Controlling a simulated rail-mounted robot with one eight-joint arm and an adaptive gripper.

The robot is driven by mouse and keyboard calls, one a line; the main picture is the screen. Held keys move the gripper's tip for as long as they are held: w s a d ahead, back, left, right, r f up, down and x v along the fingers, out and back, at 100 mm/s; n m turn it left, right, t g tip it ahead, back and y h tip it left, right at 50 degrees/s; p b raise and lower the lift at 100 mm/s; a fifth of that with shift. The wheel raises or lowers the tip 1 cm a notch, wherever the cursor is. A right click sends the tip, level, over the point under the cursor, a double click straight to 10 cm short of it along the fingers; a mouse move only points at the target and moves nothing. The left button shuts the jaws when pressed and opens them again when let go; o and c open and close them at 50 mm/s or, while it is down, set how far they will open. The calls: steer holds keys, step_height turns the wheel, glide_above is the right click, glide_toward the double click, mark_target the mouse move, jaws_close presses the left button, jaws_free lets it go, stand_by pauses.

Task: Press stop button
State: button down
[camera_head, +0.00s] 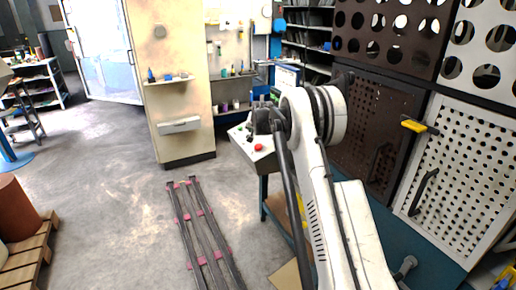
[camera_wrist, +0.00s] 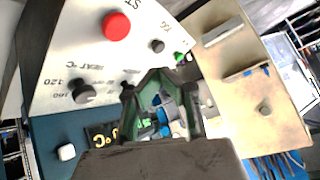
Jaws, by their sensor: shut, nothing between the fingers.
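The red round button (camera_wrist: 117,26) sits on the sloping light metal control panel (camera_wrist: 80,45) at upper left in the wrist view, beside lettering partly cut off that reads "ST". It also shows in the head view (camera_head: 258,147), on the panel just left of my arm. My gripper (camera_wrist: 158,76) is shut and empty, below and to the right of the red button in the wrist picture, and apart from it in that picture. How far it stands off the panel I cannot tell. In the head view my arm mostly hides the gripper.
The panel also carries a dark knob (camera_wrist: 84,92), a small dark button (camera_wrist: 157,46) and a green one (camera_wrist: 179,57). Perforated panels (camera_head: 462,160) stand right of my arm. The floor (camera_head: 110,170) left is mostly clear, with rails (camera_head: 205,235) on it.

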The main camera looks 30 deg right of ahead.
steer(key=b, duration=0.2)
glide_above(257, 147)
steer(key=f, duration=0.5)
steer(key=shift+a+f, duration=0.2)
steer(key=shift+a, duration=0.2)
steer(key=shift+d+f+b, duration=0.25)
steer(key=shift+f+b, duration=0.1)
steer(key=shift+f, duration=0.3)
steer(key=shift+d+f+b, duration=0.1)
steer(key=shift+f+b, duration=0.25)
steer(key=shift+b, duration=0.1)
steer(key=shift+d+f+b, duration=0.15)
steer(key=shift+f+b, duration=0.3)
steer(key=shift+f, duration=0.05)
stand_by(1.0)
steer(key=shift+r, duration=0.15)
steer(key=shift+a+r, duration=0.3)
steer(key=shift+r, duration=0.5)
steer(key=shift+a+r+p, duration=0.25)
steer(key=shift+r+p, duration=0.05)
steer(key=shift+r, duration=0.5)
steer(key=shift+a+r+p, duration=0.25)
steer(key=shift+r+p, duration=0.05)
steer(key=shift+r, duration=0.45)
steer(key=shift+a+r+p, duration=0.25)
steer(key=shift+r+p, duration=0.05)
steer(key=shift+r, duration=0.5)
